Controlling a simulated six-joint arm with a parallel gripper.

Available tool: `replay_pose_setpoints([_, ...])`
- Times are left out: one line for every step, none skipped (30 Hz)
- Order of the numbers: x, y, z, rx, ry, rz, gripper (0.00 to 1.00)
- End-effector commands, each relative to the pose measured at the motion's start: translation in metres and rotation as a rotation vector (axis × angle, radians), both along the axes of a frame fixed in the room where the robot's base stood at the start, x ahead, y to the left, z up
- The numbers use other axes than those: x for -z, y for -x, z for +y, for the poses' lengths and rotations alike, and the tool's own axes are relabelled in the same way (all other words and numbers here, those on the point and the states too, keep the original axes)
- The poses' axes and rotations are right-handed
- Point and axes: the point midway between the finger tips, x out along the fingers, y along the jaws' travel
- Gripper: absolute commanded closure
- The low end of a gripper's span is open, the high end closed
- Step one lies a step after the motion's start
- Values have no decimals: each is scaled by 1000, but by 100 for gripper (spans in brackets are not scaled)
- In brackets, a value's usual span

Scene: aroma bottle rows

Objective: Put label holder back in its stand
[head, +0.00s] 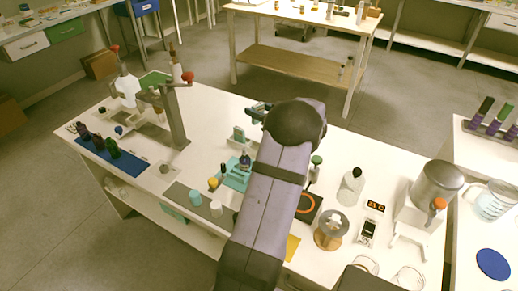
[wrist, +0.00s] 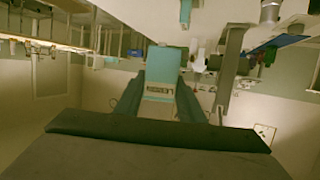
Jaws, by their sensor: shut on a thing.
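My gripper (wrist: 160,95) is shut on a small teal and white label holder (wrist: 159,86) with dark lettering. The holder sits between the two dark fingers in the wrist view. In the head view my gripper (head: 258,110) is above the far middle of the white table, partly hidden by my arm. A pale greenish-white block (head: 239,136) stands on the table just below and left of the gripper. I cannot tell whether it is the label holder's stand.
A teal tray (head: 232,184) with small bottles lies left of my arm. A grey post stand (head: 176,118) stands further left, near a blue mat (head: 122,168) with dark bottles. A flask (head: 351,187) and a metal pot (head: 437,184) stand on the right.

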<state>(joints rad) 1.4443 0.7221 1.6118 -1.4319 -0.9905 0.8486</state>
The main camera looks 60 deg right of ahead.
Motion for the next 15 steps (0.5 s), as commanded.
replay_pose_setpoints([2,3,-1,-1,1,0,90])
replay_pose_setpoints([2,4,0,-3,1,0,90])
replay_pose_setpoints([3,4,0,-5,2,1,90])
replay_pose_setpoints([3,4,0,-6,2,1,90])
replay_pose_setpoints([4,4,0,-6,1,1,90])
replay_pose_setpoints([6,4,0,-6,1,1,90])
replay_pose_setpoints([9,4,0,-5,0,0,90])
replay_pose_setpoints([12,4,0,-5,-1,-1,90])
replay_pose_setpoints([17,4,0,-4,-3,0,90])
replay_pose_setpoints([22,4,0,-6,-2,0,90])
replay_pose_setpoints([26,4,0,-5,-3,0,90])
replay_pose_setpoints([33,4,0,-4,-3,1,90])
replay_pose_setpoints([38,4,0,-4,-4,0,90])
replay_pose_setpoints([42,3,0,-4,-3,0,90])
replay_pose_setpoints([48,3,0,-5,-2,0,90])
